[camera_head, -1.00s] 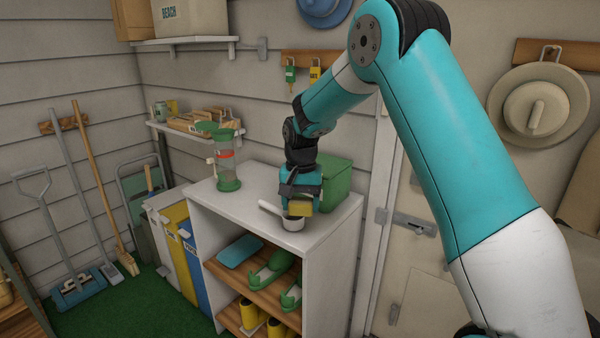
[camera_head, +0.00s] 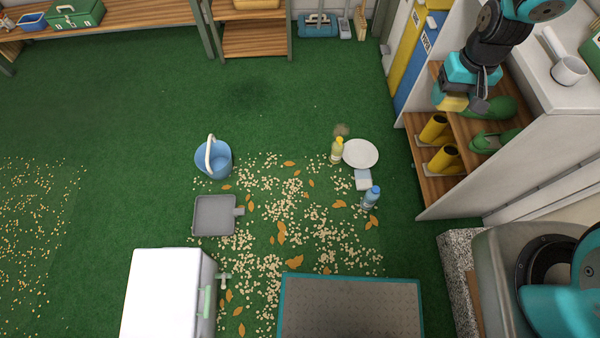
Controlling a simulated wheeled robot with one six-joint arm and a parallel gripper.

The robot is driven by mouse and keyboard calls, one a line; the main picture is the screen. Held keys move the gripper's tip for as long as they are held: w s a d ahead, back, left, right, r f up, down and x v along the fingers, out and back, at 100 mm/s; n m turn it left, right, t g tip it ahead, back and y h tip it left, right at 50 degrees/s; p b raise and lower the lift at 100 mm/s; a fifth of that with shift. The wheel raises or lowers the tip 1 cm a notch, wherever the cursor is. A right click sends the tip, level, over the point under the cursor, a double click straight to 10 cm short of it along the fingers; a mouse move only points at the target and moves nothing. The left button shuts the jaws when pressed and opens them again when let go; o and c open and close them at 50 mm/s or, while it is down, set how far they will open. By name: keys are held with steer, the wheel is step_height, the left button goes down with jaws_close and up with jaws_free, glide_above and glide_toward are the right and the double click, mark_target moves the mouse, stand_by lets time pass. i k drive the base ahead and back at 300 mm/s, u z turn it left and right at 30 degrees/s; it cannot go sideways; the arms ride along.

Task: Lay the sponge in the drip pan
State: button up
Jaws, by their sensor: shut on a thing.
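My gripper (camera_head: 468,97) is at the upper right, shut on a yellow block that looks like the sponge (camera_head: 451,103). It holds the sponge in the air in front of the white shelf unit, with boots and shoes behind and below it. The grip is partly hidden by the wrist. A shallow grey square pan (camera_head: 213,215) with a short handle lies on the green floor left of centre. A round white dish (camera_head: 360,154) lies on the floor nearer the shelf. I cannot tell for sure which is the drip pan; both look empty.
A yellow bottle (camera_head: 337,151), a blue bottle (camera_head: 370,197) and a pale block (camera_head: 363,180) stand close to the dish. A blue bucket (camera_head: 214,160) is above the grey pan, a white box (camera_head: 165,295) below. Pale bits and leaves litter the floor. A white scoop (camera_head: 570,71) is on the shelf top.

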mark_target(222, 215)
steer(key=i, duration=0.7)
steer(key=u, duration=3.05)
